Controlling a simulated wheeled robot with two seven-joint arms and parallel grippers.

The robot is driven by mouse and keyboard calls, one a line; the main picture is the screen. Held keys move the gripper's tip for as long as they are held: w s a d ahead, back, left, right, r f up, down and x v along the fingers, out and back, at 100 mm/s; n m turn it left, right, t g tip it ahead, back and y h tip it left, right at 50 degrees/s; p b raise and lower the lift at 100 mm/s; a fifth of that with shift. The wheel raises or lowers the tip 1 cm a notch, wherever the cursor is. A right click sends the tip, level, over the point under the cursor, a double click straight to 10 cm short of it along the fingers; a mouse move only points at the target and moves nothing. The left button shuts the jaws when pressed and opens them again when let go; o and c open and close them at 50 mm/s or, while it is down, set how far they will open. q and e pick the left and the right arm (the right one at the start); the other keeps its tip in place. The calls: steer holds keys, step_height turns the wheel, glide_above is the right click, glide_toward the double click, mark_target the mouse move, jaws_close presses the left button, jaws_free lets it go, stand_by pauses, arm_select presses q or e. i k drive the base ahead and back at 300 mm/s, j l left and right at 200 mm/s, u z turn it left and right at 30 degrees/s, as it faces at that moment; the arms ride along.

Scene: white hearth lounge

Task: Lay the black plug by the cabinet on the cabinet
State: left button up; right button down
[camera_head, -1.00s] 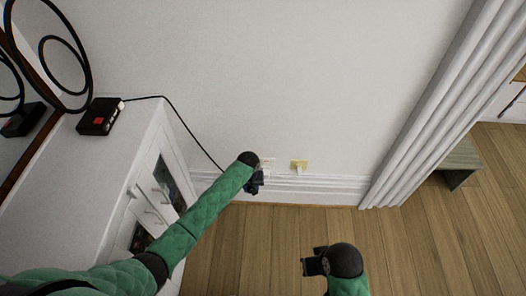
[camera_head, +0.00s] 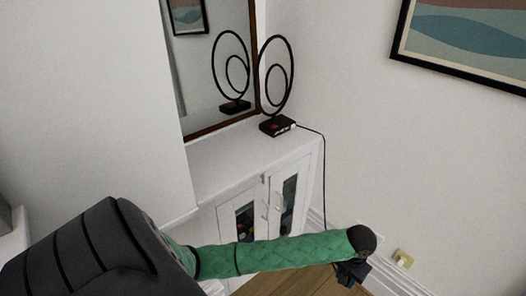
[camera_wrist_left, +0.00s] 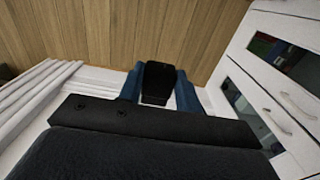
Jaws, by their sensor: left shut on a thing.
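The white cabinet (camera_head: 215,160) stands against the wall in the head view, with glass doors and a bare top at the left. It also shows at the right of the left wrist view (camera_wrist_left: 295,92). My left gripper (camera_head: 351,273) is low near the wall, right of the cabinet and below its top. In the left wrist view, its blue fingers are shut on the black plug (camera_wrist_left: 158,83). The plug cannot be made out clearly in the head view. A black cord (camera_head: 325,185) hangs from the cabinet top toward my left gripper. My right gripper is out of view.
A black ring lamp (camera_head: 277,125) stands at the cabinet's back right corner, in front of a framed mirror (camera_head: 205,70). A yellowish wall fitting (camera_head: 402,259) is right of my left gripper. The front part of the cabinet top is clear.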

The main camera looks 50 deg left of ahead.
mark_target(300, 136)
steer(key=i+l, duration=0.3)
steer(key=i+l+u, duration=0.15)
steer(key=l, duration=0.35)
steer(key=i+l, duration=0.35)
steer(key=i+l+u, duration=0.15)
steer(key=i+l, duration=0.15)
steer(key=l, duration=0.15)
steer(key=u, duration=1.65)
